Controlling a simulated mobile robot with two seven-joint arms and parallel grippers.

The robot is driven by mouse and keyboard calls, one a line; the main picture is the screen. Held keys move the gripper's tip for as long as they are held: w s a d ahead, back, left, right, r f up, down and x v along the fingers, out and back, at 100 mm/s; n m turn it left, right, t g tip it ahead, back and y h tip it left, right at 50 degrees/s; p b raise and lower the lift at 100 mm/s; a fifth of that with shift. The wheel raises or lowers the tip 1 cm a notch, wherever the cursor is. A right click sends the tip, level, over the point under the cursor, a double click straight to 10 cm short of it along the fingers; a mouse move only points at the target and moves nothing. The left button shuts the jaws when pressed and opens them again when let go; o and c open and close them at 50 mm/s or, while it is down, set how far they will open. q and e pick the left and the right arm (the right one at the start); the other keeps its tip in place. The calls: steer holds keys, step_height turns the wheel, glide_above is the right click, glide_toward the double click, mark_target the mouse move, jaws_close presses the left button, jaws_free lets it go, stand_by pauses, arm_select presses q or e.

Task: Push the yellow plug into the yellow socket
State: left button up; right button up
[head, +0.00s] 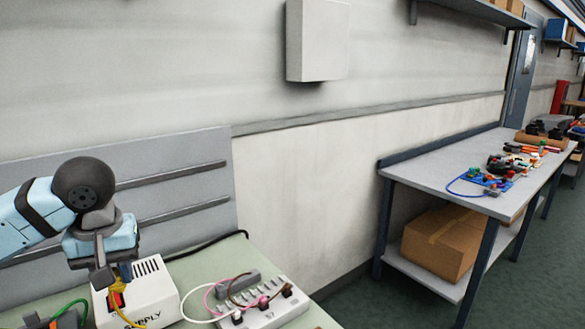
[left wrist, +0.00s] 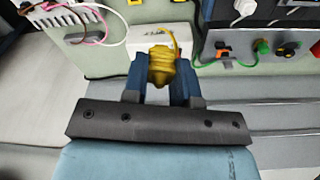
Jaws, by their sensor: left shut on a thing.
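My left gripper (head: 114,277) is over the white supply box (head: 150,285) on the green bench. In the left wrist view its two blue fingers (left wrist: 161,80) are shut on the ribbed yellow plug (left wrist: 162,66). A yellow cable (left wrist: 174,38) runs from the plug toward the supply box (left wrist: 146,34). In the head view the gripper mostly hides the plug, and a yellow cable (head: 124,317) hangs in front of the box. I cannot make out the yellow socket for certain in either view. My right gripper is not in view.
A grey panel (head: 190,165) with rails stands behind.

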arm_select(q)
steer(key=s+a+r+n+p, duration=0.3)
steer(key=s+r+p, duration=0.8)
steer(key=r, duration=0.3)
steer(key=shift+s+r+p, duration=0.25)
steer(key=shift+s+p, duration=0.05)
steer(key=shift+s, duration=0.4)
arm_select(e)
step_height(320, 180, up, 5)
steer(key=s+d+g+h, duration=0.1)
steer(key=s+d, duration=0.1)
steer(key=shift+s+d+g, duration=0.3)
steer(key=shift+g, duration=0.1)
arm_select(q)
steer(key=shift+f, duration=0.1)
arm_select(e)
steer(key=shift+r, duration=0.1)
